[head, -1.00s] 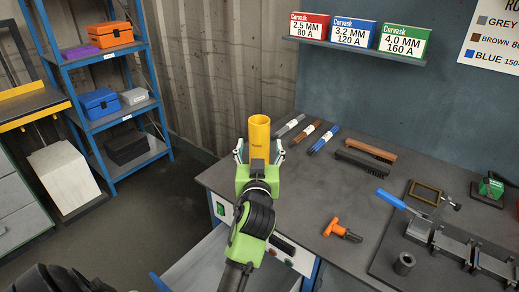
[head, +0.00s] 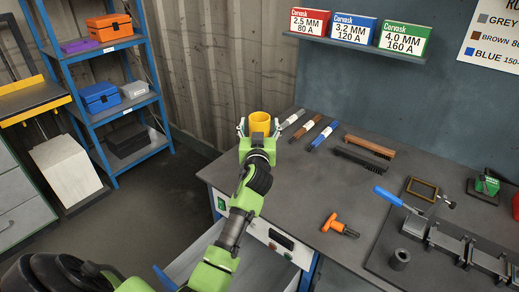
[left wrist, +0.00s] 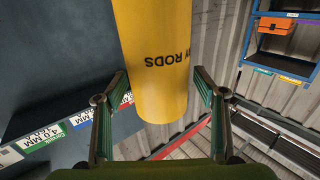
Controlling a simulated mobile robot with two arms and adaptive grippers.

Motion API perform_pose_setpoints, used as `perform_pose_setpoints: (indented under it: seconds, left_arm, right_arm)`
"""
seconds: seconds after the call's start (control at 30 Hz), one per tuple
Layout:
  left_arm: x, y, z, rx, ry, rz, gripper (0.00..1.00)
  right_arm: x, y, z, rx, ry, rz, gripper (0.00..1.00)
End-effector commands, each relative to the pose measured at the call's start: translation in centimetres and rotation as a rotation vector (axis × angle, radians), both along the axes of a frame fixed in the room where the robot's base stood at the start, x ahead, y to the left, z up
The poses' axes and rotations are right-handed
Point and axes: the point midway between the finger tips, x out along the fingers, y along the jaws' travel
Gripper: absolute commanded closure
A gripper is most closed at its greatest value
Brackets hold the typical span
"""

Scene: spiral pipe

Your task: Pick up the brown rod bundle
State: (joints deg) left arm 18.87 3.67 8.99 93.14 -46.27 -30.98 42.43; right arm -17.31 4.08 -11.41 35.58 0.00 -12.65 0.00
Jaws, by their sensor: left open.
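The brown rod bundle (head: 307,133) lies on the workbench, between the grey rod bundle (head: 292,120) and the blue rod bundle (head: 323,136). Each has a pale band. My left gripper (head: 258,128) is to the left of the bundles, at the yellow tube (head: 260,121), and is not on the brown bundle. In the left wrist view the yellow tube (left wrist: 158,85), lettered "RODS", stands between the open fingers of my left gripper (left wrist: 163,82). I cannot tell whether the fingers touch it. No right gripper shows.
The workbench (head: 290,185) also bears a brown brush (head: 370,146), a dark brush (head: 360,160), an orange-handled tool (head: 340,225) and a clamp fixture (head: 470,245). Rod boxes (head: 347,32) stand on the wall shelf. The bench's middle is fairly clear.

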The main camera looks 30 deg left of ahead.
Motion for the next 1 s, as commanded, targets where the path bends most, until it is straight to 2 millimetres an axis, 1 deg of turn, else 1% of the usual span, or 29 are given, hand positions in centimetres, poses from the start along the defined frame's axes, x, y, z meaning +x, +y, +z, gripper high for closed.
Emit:
perform_pose_setpoints:
  seconds: [0.13,0.17,0.2,0.27,0.3,0.37,0.4,0.77,0.87,1.0]
  left_arm:
    - [0.0,0.0,0.0,0.000,0.000,0.000,0.36]
    - [0.0,0.0,0.0,0.000,0.000,0.000,0.44]
    - [0.0,0.0,0.0,0.000,0.000,0.000,0.54]
    - [0.0,0.0,0.0,0.000,0.000,0.000,0.69]
    - [0.0,0.0,0.0,0.000,0.000,0.000,0.80]
    - [0.0,-0.1,-0.1,-0.001,0.001,0.000,0.95]
    - [0.0,-0.1,-0.1,-0.001,0.001,0.000,1.00]
    - [0.0,-0.1,0.5,0.000,-0.004,-0.001,1.00]
    - [0.0,0.0,1.1,0.002,-0.005,0.000,1.00]
    - [0.0,-0.1,2.4,0.001,-0.008,-0.001,1.00]
  right_arm:
    - [-0.4,-0.5,-0.1,-0.006,0.006,0.002,0.60]
    - [-0.4,-0.6,-0.1,-0.007,0.006,0.002,0.60]
    - [-0.4,-0.7,-0.1,-0.008,0.006,0.002,0.60]
    - [-0.4,-0.8,-0.1,-0.010,0.006,0.003,0.60]
    - [-0.3,-0.9,0.0,-0.011,0.005,0.003,0.60]
    - [-0.3,-0.9,0.0,-0.010,0.004,0.004,0.60]
    - [-0.2,-0.9,0.0,-0.011,0.004,0.004,0.60]
    - [0.1,-0.9,-0.1,-0.010,-0.001,0.004,0.60]
    - [0.1,-0.9,-0.2,-0.010,-0.002,0.004,0.60]
    - [0.2,-0.9,-0.4,-0.010,-0.002,0.004,0.60]
